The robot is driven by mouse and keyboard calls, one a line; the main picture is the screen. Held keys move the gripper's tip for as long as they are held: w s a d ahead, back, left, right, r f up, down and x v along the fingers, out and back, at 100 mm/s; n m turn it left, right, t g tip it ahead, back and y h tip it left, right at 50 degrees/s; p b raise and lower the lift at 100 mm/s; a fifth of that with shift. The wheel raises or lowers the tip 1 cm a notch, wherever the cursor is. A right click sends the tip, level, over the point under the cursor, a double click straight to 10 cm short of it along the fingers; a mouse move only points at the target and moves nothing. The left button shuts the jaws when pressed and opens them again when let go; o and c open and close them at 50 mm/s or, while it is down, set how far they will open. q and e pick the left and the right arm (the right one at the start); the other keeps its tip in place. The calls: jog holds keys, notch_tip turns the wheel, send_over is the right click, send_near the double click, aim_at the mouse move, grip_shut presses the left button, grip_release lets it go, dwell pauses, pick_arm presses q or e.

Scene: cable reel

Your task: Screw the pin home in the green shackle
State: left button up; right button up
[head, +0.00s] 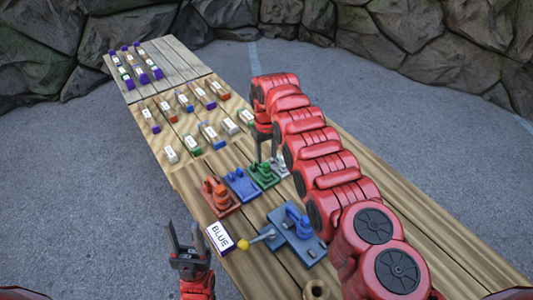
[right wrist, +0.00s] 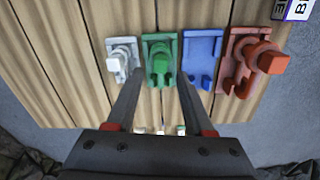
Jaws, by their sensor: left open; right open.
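The green shackle (head: 264,174) stands on its green base in a row of coloured shackles on the wooden table. It also shows in the right wrist view (right wrist: 159,50), upper middle, with a green block-like part, perhaps the pin's head, facing my gripper. My right gripper (head: 265,152) is open over the row; in the right wrist view its fingers (right wrist: 157,82) point at the green shackle, one to each side. I cannot tell whether they touch it. My left gripper (head: 186,240) is open and empty beside the table's left edge.
A grey shackle (right wrist: 122,60), a blue one (right wrist: 202,55) and an orange one (right wrist: 250,62) flank the green one closely. Several labelled blocks (head: 208,132) lie farther along.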

aim_at(267, 164)
jog(key=shift+f+b, duration=1.9)
jog(key=shift+f, duration=0.35)
grip_shut()
